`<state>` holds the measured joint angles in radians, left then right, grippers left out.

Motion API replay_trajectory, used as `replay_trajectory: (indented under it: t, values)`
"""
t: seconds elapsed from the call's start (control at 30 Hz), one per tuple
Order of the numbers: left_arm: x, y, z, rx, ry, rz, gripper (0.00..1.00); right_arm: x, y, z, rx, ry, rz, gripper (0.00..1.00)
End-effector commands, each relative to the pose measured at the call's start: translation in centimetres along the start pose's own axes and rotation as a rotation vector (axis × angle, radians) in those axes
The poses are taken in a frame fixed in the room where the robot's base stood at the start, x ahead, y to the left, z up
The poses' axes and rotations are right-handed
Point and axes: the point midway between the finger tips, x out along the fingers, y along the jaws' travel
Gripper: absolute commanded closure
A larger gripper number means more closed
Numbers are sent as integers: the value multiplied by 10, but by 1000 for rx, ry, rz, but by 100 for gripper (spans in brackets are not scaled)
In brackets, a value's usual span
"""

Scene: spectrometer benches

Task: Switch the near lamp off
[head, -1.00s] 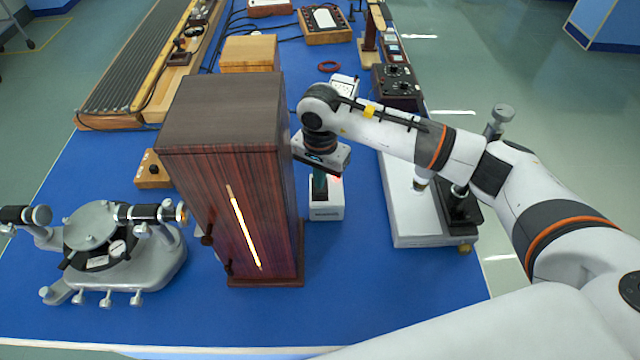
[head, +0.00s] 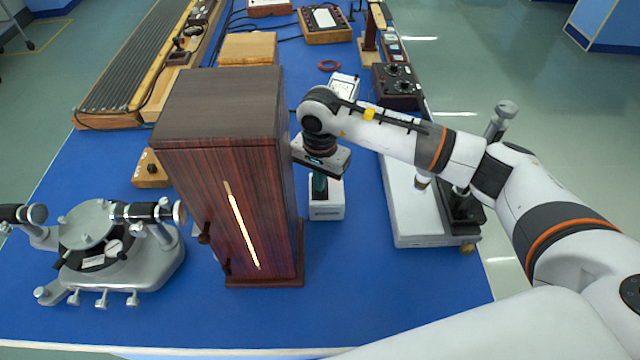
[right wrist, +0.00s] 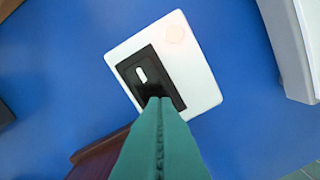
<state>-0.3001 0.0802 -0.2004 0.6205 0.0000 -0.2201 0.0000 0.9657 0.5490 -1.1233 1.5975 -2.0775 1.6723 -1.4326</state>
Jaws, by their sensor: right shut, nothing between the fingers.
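The near lamp's tall dark wooden housing (head: 225,190) stands at the front of the blue bench, with a narrow pale slit (head: 242,226) in its front face. To its right is a small white switch box (head: 326,211). My right gripper (head: 319,192) points down over the box, shut and empty. Its green fingertips (right wrist: 160,101) are at one end of the rocker; I cannot tell whether they touch it. My left gripper is not in view.
A grey spectrometer (head: 110,245) stands left of the housing. A white-based instrument (head: 420,225) stands to the right of the switch box. A second white box (head: 345,86) lies behind my right wrist. Bare blue bench (head: 390,290) lies in front.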

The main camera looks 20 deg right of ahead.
Motion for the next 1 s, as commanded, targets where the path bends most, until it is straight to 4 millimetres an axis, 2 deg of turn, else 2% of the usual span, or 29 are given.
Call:
replay_trajectory:
  t: [0.47, 1.0]
  values:
    - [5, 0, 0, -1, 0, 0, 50, 4, 0, 0, 1, -1, 0, 100]
    - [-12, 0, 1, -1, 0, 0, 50, -36, 0, 0, 1, -1, 1, 100]
